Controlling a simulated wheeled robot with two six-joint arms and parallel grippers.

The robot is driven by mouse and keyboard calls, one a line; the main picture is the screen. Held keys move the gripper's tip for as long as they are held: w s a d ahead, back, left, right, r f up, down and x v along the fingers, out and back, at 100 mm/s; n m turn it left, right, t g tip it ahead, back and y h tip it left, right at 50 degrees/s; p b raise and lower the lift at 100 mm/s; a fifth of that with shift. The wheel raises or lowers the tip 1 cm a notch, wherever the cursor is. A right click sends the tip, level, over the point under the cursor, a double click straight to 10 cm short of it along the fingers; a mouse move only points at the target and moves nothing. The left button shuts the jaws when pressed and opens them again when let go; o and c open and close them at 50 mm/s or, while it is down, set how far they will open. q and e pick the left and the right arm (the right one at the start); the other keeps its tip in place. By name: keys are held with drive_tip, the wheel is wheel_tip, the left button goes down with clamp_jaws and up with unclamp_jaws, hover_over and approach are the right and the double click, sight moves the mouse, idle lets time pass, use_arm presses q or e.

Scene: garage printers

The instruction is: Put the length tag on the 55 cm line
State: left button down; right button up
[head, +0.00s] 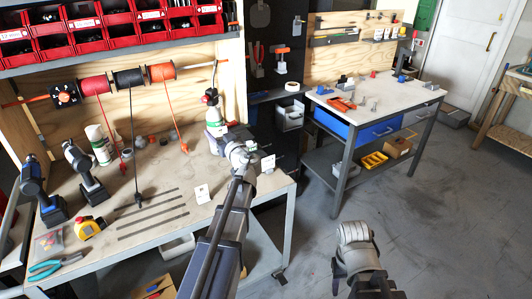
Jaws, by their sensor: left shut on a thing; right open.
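Several dark parallel measuring lines (150,212) lie on the wooden bench top at the left. I cannot read which is the 55 cm one. A small white card (202,193) with faint marks stands just right of their ends. My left gripper (249,158) is over the bench's right end, right of the lines. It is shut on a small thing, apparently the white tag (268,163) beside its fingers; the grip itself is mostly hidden. My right gripper (350,262) is open and empty over the floor, away from the bench; its fingertips are hard to make out.
Spools of black, red and orange cord (128,78) hang above the bench, their ends trailing down. Two drills (84,172), a yellow tape measure (88,228) and pliers (56,266) lie left. A spray bottle (214,122) stands behind my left gripper. A second workbench (385,100) is behind right.

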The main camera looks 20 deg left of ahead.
use_arm(q)
wheel_tip(320, 180, down, 12)
drive_tip(key=b, duration=1.1)
drive_tip(key=shift+f+b, duration=0.25)
drive_tip(key=shift+b, duration=0.05)
wheel_tip(320, 180, down, 10)
drive_tip(key=b, duration=0.9)
drive_tip(key=shift+r, duration=0.2)
drive_tip(key=shift+f+b, duration=0.1)
drive_tip(key=shift+b, duration=0.25)
drive_tip(key=shift+f, duration=0.15)
drive_tip(key=shift+c, duration=0.7)
unclamp_jaws()
drive_tip(key=shift+s+d, duration=0.1)
